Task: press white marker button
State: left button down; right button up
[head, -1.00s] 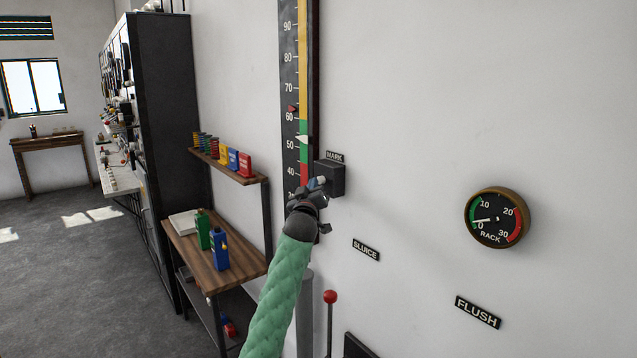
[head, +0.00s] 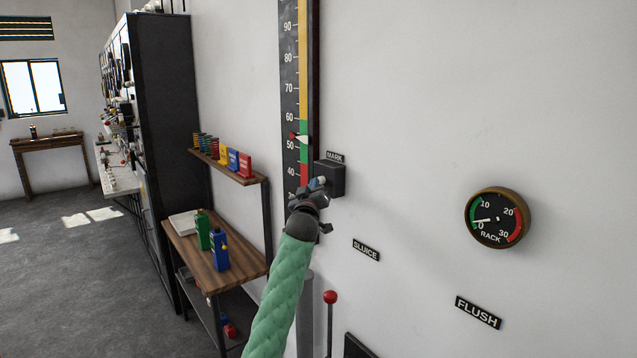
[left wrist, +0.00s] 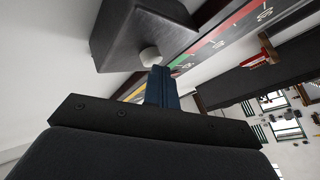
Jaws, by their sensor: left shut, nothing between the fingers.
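The white marker button (left wrist: 150,58) is a small round knob on the face of a dark wall box (head: 332,176) under a MARK label (head: 335,157). In the head view the button is mostly hidden by my left gripper (head: 318,184). In the left wrist view the shut, empty blue fingers (left wrist: 160,72) end right beside the button; I cannot tell whether they touch it. The tall gauge (head: 291,60) beside the box has a white marker (head: 302,139) on the green band and a red pointer (head: 293,135) almost level with it. My right gripper is out of view.
A round RACK dial (head: 495,218) hangs on the wall at right, above a FLUSH label (head: 478,313). A red-knobbed lever (head: 330,297) stands below the SLUICE label (head: 366,250).

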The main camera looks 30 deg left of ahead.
pick_arm(q)
jog(key=shift+s+a, duration=0.3)
jog(key=shift+s, duration=0.45)
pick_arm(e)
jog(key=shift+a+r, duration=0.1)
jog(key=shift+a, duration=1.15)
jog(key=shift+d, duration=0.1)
